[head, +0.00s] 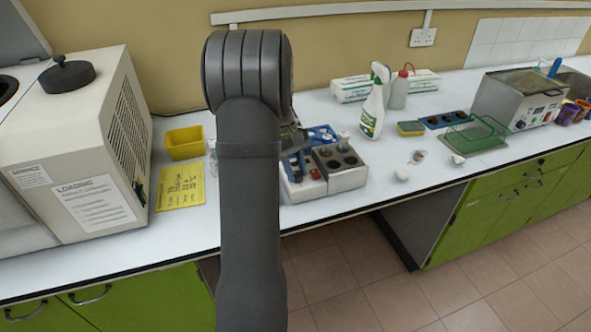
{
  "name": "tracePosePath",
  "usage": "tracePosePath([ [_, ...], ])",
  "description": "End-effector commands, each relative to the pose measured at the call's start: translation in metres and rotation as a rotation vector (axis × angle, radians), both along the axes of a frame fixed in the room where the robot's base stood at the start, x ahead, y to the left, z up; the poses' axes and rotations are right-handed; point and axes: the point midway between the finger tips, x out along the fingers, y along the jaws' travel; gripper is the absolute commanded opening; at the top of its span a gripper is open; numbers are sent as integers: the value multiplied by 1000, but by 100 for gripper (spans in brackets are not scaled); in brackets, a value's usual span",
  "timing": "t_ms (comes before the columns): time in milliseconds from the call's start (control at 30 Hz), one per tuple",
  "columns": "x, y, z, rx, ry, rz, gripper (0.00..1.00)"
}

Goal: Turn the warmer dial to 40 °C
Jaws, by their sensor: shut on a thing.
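A pale block warmer (344,183) with round dark wells in its grey top stands on the white bench, just right of my arm. I cannot make out its dial or any temperature mark. My gripper (297,152) is mostly hidden behind my own dark arm; a small part shows at the warmer's left side. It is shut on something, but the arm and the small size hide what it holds. Whether it touches the warmer is unclear.
A blue rack (321,134) stands behind the warmer. A yellow tray (185,143) and yellow sheet (180,187) lie left. A spray bottle (372,105), green wire rack (474,135) and steel bath (517,98) are right. A large beige machine (85,150) fills the left.

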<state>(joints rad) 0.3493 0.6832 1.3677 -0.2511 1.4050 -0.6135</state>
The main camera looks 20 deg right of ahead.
Motion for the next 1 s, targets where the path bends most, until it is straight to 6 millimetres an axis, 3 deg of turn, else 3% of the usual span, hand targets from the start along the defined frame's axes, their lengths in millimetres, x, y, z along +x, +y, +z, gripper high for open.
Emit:
tracePosePath([
  [500,1,-3,1,0,-2,-357,7],
  [1000,1,-3,0,-1,-2,-435,7],
])
